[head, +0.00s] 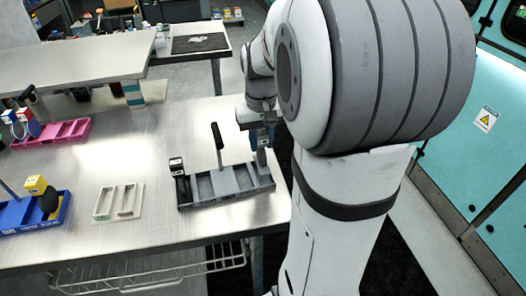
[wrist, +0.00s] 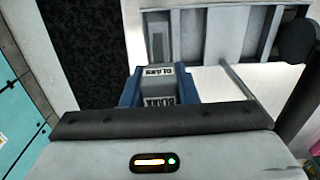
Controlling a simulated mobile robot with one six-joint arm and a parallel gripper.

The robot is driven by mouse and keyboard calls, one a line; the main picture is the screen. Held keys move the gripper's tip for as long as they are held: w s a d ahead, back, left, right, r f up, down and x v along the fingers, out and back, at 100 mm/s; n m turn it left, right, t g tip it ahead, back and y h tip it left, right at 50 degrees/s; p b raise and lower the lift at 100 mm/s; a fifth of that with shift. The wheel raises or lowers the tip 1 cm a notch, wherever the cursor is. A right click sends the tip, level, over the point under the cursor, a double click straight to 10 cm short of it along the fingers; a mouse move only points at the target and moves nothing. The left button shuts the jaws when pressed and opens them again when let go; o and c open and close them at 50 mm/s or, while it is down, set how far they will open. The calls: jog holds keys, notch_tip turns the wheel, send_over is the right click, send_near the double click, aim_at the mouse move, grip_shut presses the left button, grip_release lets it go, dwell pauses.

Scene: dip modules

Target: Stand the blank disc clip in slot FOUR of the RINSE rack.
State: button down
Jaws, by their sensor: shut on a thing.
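My gripper (head: 262,134) is over the right end of a grey rack (head: 228,193) on the steel table. In the wrist view, the blue fingers of my gripper (wrist: 158,90) are shut on a grey clip (wrist: 160,88) with white labels. The rack (wrist: 222,48) lies beyond the fingers in the wrist view. I cannot read any RINSE or slot labels.
A blue rack (head: 62,215) with a yellow block and a pink rack (head: 72,134) are farther left.

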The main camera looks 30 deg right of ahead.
aim_at(262, 152)
jog(key=shift+s+f, duration=0.15)
jog(key=shift+f, duration=1.7)
jog(key=shift+f, duration=0.2)
jog(key=c, duration=1.1)
grip_release()
jog(key=shift+r, duration=0.1)
